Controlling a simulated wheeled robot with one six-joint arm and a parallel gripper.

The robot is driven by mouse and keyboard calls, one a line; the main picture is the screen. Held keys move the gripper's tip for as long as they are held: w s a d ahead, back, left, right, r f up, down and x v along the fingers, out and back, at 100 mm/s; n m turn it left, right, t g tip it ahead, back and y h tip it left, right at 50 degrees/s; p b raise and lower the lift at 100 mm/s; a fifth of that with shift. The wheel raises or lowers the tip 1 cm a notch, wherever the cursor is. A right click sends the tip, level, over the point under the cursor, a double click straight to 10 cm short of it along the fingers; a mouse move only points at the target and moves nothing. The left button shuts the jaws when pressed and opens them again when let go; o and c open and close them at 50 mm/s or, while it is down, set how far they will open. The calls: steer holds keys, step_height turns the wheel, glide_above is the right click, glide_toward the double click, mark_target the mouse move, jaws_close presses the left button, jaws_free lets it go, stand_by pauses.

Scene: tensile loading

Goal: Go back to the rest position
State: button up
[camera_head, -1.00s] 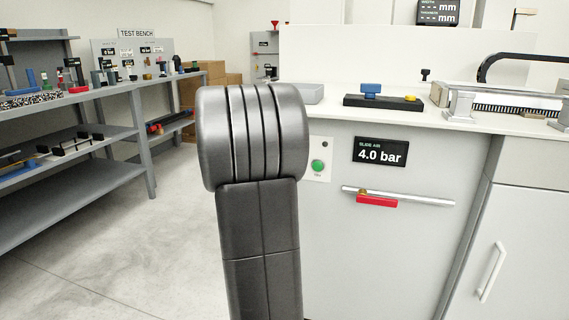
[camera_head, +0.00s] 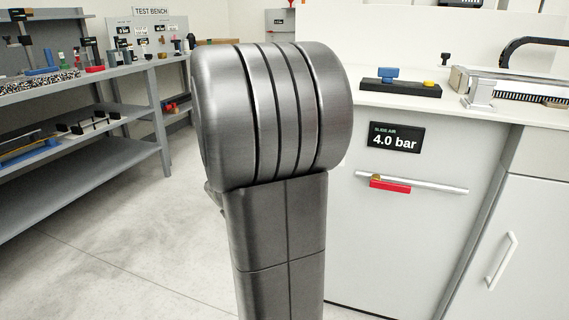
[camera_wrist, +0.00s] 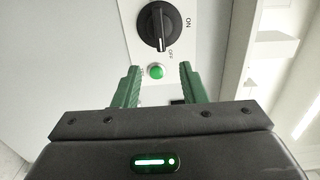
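My gripper (camera_wrist: 157,85) shows in the wrist view with its two green fingers spread apart and nothing between them. Past the fingertips is a white panel with a green round button (camera_wrist: 156,71) and a black rotary knob (camera_wrist: 160,26) marked ON and OFF. The gap between the fingertips and the panel is hard to judge. In the head view my dark grey arm fills the middle and hides the gripper, the button and the knob.
A white bench cabinet (camera_head: 420,240) stands at right, with a 4.0 bar display (camera_head: 395,138) and a rail with a red handle (camera_head: 390,185). A black block with blue and yellow knobs (camera_head: 400,87) lies on top. Grey shelves (camera_head: 75,185) stand at left. The floor between is clear.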

steer(key=b+x, duration=0.2)
steer(key=x, duration=1.2)
steer(key=shift+s+a, duration=0.1)
steer(key=shift+s, duration=0.05)
steer(key=p+v, duration=0.2)
steer(key=v, duration=1.1)
steer(key=w+d+n+p, duration=0.4)
steer(key=w+n+p, duration=0.1)
steer(key=w, duration=0.7)
steer(key=shift+w+r+n, duration=0.25)
steer(key=shift+r+n, duration=0.1)
steer(key=shift+n, duration=0.25)
steer(key=shift+p, duration=0.3)
